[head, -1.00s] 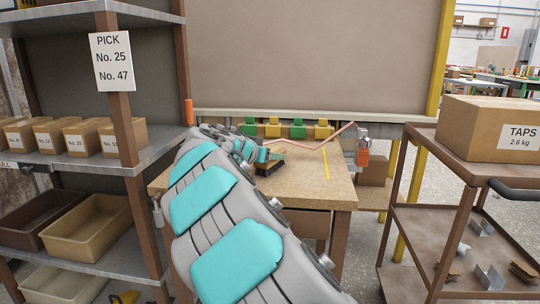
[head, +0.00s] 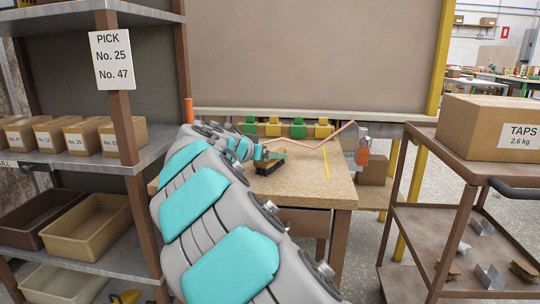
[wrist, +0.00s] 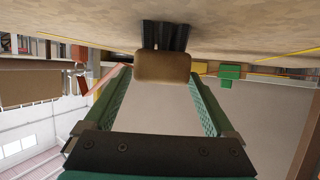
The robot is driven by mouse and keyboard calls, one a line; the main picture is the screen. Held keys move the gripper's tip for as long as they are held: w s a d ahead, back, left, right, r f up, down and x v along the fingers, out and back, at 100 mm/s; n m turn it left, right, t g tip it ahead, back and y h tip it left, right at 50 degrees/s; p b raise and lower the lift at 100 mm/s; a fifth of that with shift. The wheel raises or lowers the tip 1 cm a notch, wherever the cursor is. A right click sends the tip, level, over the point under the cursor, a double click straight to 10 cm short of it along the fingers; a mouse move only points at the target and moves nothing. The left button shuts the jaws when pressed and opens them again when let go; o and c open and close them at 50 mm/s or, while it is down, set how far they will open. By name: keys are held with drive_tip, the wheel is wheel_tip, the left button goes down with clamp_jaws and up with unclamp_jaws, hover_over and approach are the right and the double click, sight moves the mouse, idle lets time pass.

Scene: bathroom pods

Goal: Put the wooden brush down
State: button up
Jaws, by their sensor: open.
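The wooden brush (head: 269,167) stands on the workbench top (head: 310,180), with its dark bristles down against the wood. In the wrist view, which is upside down, the end of its brown wooden block (wrist: 162,67) faces me, with the black bristles (wrist: 165,35) touching the bench surface. My gripper (head: 258,153) is at the brush's left in the head view. In the wrist view its two green fingers are spread, with the brush beyond or between their tips (wrist: 160,80); I see no finger contact.
Green and yellow bins (head: 297,128) line the bench's back. A yellow line (head: 326,163) marks the bench. Shelving (head: 120,160) is close at left; a cart (head: 450,185) is at right.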

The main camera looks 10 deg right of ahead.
drive_tip(key=b+v, duration=0.1)
drive_tip(key=v, duration=0.9)
